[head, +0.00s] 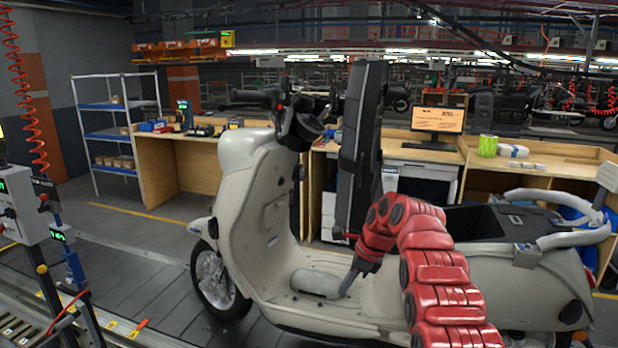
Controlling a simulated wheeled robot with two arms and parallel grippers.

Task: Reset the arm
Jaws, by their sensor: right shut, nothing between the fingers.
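My right arm, red and segmented, rises from the bottom edge and bends left. The black seat (362,140) stands upright behind my arm. The open storage space (480,222) shows to the right. My arm hides part of the scooter's middle. My left gripper is not in view.
The scooter stands on the slat conveyor (140,285). A control post (22,205) with a coiled red hose is at the left. Wooden workbenches (180,165) with a monitor (438,120) and a blue-shelved rack (108,135) stand behind. The slats left of the front wheel are clear.

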